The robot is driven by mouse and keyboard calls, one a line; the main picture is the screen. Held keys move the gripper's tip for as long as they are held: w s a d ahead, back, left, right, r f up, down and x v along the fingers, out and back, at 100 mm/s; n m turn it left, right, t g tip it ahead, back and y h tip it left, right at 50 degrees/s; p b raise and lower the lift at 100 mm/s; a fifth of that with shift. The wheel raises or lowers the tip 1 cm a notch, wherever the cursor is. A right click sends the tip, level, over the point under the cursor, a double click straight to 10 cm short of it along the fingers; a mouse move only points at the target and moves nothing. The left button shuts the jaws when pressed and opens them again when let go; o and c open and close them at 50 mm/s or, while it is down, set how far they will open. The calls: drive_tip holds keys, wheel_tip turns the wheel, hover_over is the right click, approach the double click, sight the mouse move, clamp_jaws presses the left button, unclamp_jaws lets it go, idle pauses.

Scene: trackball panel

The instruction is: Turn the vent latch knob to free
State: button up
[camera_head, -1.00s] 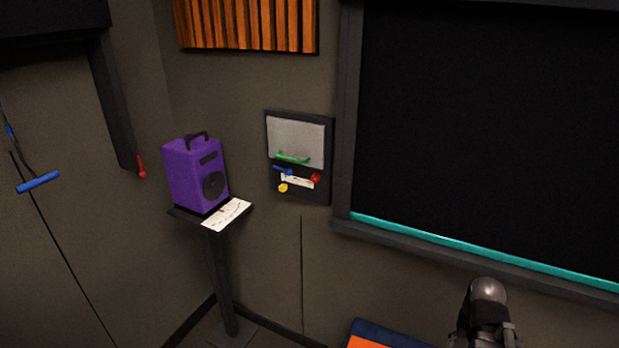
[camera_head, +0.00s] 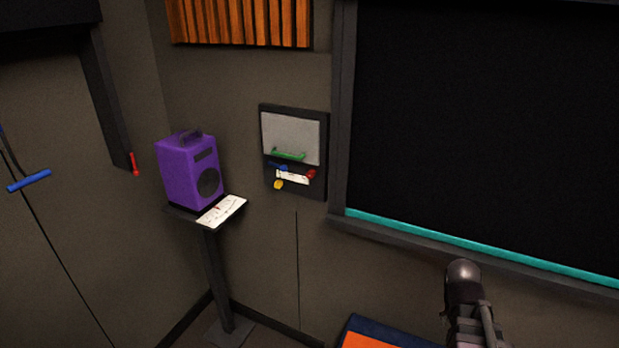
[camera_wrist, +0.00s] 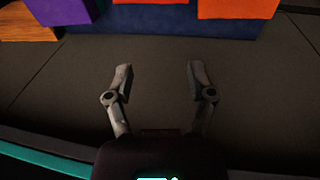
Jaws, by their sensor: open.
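A dark wall panel (camera_head: 319,190) hangs left of the big dark window in the head view. It carries a grey plate (camera_head: 291,135) with a green handle (camera_head: 288,155) at its lower edge. Below are a small blue knob (camera_head: 278,167), a red knob (camera_head: 311,174), a yellow knob (camera_head: 278,184) and a white label (camera_head: 293,178). I cannot read the label or tell which one is the vent latch knob. My gripper (camera_wrist: 160,72) is open and empty in the wrist view, its two fingers apart. The panel is not in that view.
A purple speaker (camera_head: 183,172) and a paper (camera_head: 221,211) rest on a stand (camera_head: 213,265) left of the panel. A teal strip (camera_head: 470,245) runs along the window sill (camera_head: 400,236). A blue and orange object (camera_head: 370,338) lies low in front. A blue handle (camera_head: 29,181) is at far left.

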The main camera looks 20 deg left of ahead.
drive_tip(key=w+a+r+m+t+h, duration=0.1)
drive_tip(key=w+a+r+t+h, duration=0.25)
drive_tip(key=w+a, duration=0.6)
drive_tip(key=n+t+y, duration=0.1)
drive_tip(key=t+y, duration=0.3)
drive_tip(key=t, duration=1)
approach(309, 176)
drive_tip(key=s, duration=0.4)
drive_tip(key=shift+w+a+r+g, duration=0.2)
drive_tip(key=shift+w+g, duration=0.05)
drive_tip(key=shift+w, duration=0.1)
drive_tip(key=w, duration=0.4)
drive_tip(key=w+d, duration=0.1)
drive_tip(key=w, duration=0.8)
drive_tip(key=shift+w+d, duration=0.15)
drive_tip(key=shift+w, duration=0.15)
